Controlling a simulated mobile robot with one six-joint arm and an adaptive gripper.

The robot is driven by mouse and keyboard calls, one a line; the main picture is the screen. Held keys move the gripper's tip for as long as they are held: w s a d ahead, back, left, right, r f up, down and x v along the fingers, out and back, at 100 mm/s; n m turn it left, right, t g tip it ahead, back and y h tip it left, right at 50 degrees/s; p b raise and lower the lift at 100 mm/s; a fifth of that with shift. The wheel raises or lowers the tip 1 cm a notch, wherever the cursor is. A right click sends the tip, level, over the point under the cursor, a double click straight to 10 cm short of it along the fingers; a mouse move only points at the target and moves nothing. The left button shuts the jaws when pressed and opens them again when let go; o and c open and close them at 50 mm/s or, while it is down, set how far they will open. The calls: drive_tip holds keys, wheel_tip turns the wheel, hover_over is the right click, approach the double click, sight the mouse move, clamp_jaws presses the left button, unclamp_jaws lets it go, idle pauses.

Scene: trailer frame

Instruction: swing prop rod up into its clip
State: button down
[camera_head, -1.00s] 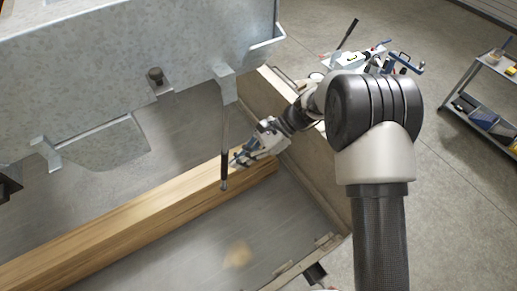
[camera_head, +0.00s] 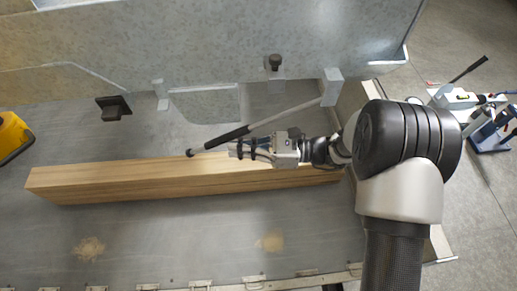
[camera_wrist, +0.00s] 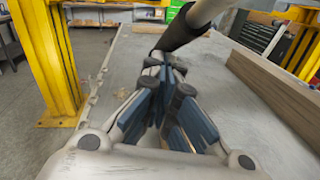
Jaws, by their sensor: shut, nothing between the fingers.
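The prop rod (camera_head: 285,115) runs from a grey bracket (camera_head: 331,85) on the underside of the raised metal panel, slanting down and left to its black sleeve (camera_head: 228,138) and round tip. My gripper (camera_head: 234,150) is shut and empty, just beside the sleeve, above the wooden beam. In the wrist view the blue finger pads (camera_wrist: 172,88) are together, with the black sleeve (camera_wrist: 182,32) just beyond them. Whether they touch it I cannot tell. A small grey hook-like fitting (camera_head: 160,93) and a dark-knobbed bracket (camera_head: 274,68) sit on the panel's edge; which is the clip is unclear.
A long wooden beam (camera_head: 130,180) lies across the trailer bed under my gripper. A black block (camera_head: 113,107) and a yellow object (camera_head: 12,135) are at the left. The raised panel (camera_head: 210,40) hangs over the back. The front of the bed is mostly clear.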

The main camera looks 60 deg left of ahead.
sight(221, 141)
drive_tip(key=shift+g+y, duration=0.5)
drive_tip(key=shift+g, duration=0.1)
drive_tip(key=shift+s+a+r+p, duration=0.35)
drive_tip(key=shift+s+r+p, duration=0.3)
drive_tip(key=shift+r, duration=1.2)
drive_tip(key=shift+s+a+r+p, duration=0.4)
drive_tip(key=shift+s+r+p, duration=0.3)
drive_tip(key=shift+r, duration=1.2)
drive_tip(key=shift+s+a+r+p, duration=0.45)
drive_tip(key=shift+s+r, duration=0.35)
drive_tip(key=shift+r, duration=1.05)
drive_tip(key=shift+d, duration=0.1)
